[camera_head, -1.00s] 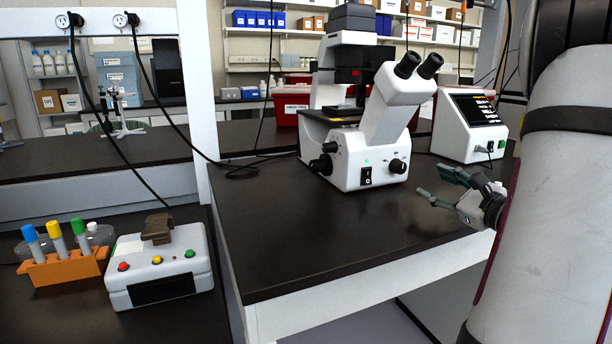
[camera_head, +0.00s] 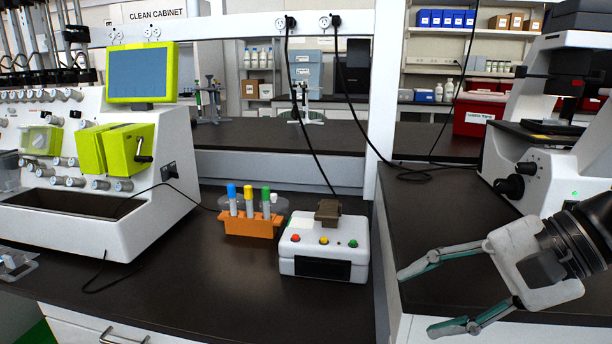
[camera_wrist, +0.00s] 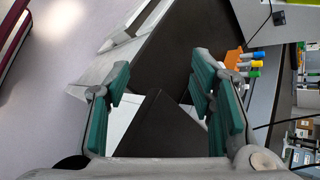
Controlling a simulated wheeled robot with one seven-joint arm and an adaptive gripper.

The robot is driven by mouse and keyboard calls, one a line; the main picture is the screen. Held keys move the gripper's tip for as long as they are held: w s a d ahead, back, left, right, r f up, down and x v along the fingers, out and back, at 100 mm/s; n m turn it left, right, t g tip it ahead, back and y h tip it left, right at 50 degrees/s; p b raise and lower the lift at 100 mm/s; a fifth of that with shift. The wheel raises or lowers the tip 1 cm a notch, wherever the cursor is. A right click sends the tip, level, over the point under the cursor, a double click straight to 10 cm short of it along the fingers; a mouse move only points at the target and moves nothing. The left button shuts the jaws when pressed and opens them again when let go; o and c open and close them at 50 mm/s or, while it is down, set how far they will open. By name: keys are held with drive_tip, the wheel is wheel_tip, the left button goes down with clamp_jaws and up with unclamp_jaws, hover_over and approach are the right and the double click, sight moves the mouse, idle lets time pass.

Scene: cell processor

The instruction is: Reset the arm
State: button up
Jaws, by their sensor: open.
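My gripper (camera_head: 432,297) is open and empty at the lower right of the head view, its two fingers spread and pointing left. It is in front of the right-hand bench's near left corner. In the wrist view the gripper's teal finger pads (camera_wrist: 158,108) stand wide apart, with a dark bench corner and floor seen between and beyond them. Nothing is between the fingers.
A white device with colored buttons (camera_head: 300,262) and an orange tube rack (camera_head: 250,229) stand on the left bench. A cell processor (camera_head: 160,190) with a green screen is at far left. A microscope (camera_head: 545,170) stands on the right bench.

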drive_tip(key=s+d+f+n+g+h, duration=0.1)
drive_tip(key=s+f+n+g+h, duration=0.1)
drive_tip(key=s+n+h, duration=0.5)
drive_tip(key=s+d+f+n+g+h, duration=0.1)
drive_tip(key=s+f+n+h, duration=0.2)
drive_tip(key=s, duration=0.5)
wheel_tip(320, 180, up, 23)
drive_tip(key=n+t+y+p, duration=0.1)
drive_tip(key=t+p, duration=0.2)
drive_tip(key=p, duration=1.7)
drive_tip(key=shift+a+f+p, duration=0.15)
drive_tip(key=shift+p, duration=0.2)
